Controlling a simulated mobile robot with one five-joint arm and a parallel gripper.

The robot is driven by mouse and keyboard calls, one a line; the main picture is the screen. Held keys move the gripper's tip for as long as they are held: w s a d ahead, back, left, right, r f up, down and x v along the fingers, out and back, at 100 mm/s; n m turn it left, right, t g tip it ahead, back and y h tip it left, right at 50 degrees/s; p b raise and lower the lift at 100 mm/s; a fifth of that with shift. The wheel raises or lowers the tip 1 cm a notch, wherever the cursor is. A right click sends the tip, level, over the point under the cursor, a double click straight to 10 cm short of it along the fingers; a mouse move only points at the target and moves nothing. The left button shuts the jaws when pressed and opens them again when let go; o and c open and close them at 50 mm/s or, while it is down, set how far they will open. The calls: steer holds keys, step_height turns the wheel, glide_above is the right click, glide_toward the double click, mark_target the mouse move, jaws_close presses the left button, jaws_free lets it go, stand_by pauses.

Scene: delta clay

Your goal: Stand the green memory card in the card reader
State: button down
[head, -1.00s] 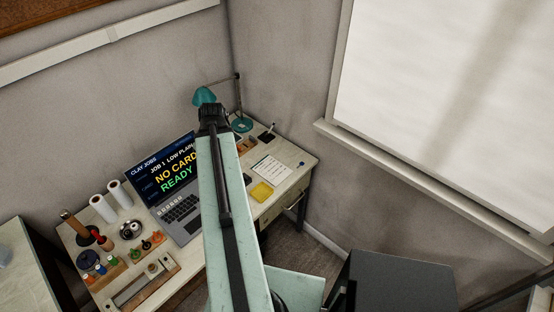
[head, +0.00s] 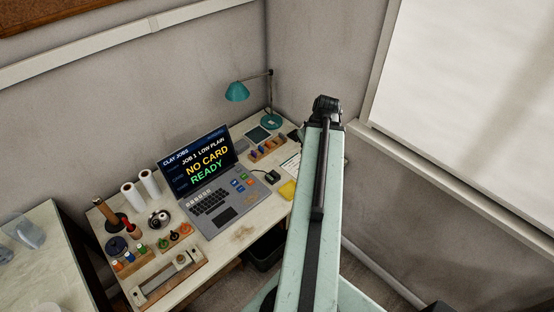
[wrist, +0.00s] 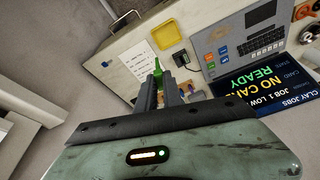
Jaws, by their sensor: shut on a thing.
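In the wrist view my gripper (wrist: 157,76) is shut on the green memory card (wrist: 157,63), whose green end shows between the fingertips. The card reader (head: 258,175) is a small dark box on the desk, right of the laptop; it also shows in the wrist view (wrist: 180,58), right of my fingers and apart from the card. I cannot tell the card's height above the desk. In the head view my arm hides the gripper and card. The laptop (head: 205,175) screen reads "NO CARD" and "READY".
A wooden rack (head: 268,149) with coloured pieces, a teal lamp (head: 237,91) and a yellow pad (head: 287,190) are near the reader. White rolls (head: 140,190), coloured pots and wooden trays crowd the desk's left part. The desk front before the laptop is mostly clear.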

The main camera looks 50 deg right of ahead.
steer(key=shift+w+a+f+n+y+b, duration=0.15)
steer(key=shift+w+a+f+n+b, duration=0.3)
steer(key=shift+w+f+b, duration=2.45)
steer(key=shift+w+a+f+n+y+b, duration=0.2)
steer(key=shift+w+f+n+b, duration=0.4)
steer(key=shift+w+f+b, duration=2.3)
steer(key=shift+w+a+f+n+y+b, duration=0.15)
steer(key=shift+w+a+f+n+b, duration=0.3)
steer(key=shift+w+f+b, duration=2.4)
steer(key=s+f+b, duration=0.2)
steer(key=f, duration=0.1)
steer(key=shift+s+d, duration=0.15)
steer(key=shift+f+b, duration=0.95)
steer(key=shift+f, duration=0.1)
steer(key=c, duration=1.4)
jaws_free()
steer(key=o, duration=0.3)
